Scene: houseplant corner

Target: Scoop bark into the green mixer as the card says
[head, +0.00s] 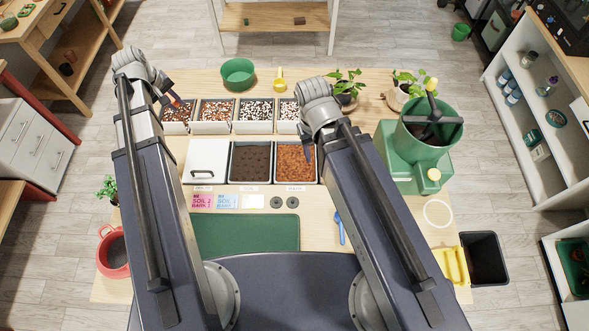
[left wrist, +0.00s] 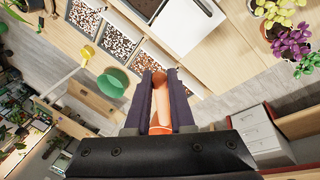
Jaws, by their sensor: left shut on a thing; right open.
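The green mixer (head: 425,150) stands at the right of the table, its drum open at the top with a dark cross-shaped part inside. The bark bin (head: 296,160), full of orange-brown chips, is at mid-table, beside the dark soil bin (head: 250,162). A pink card (head: 203,202), a blue card (head: 228,201) and a pale card (head: 253,201) lie in front; the pink one seems to read soil 2, bark 1. My left gripper (head: 174,98) is shut on an orange thing (left wrist: 161,106), partly hidden, above the back-left tray. My right gripper (head: 305,148) is open and empty over the bark bin's right side.
Several small trays (head: 213,127) of chips and pebbles line the back. A green bowl (head: 238,72) and yellow scoop (head: 279,83) sit behind them. A white lidded bin (head: 205,160), green mat (head: 246,232), red pot (head: 112,250) and potted plants (head: 346,85) also take up room.

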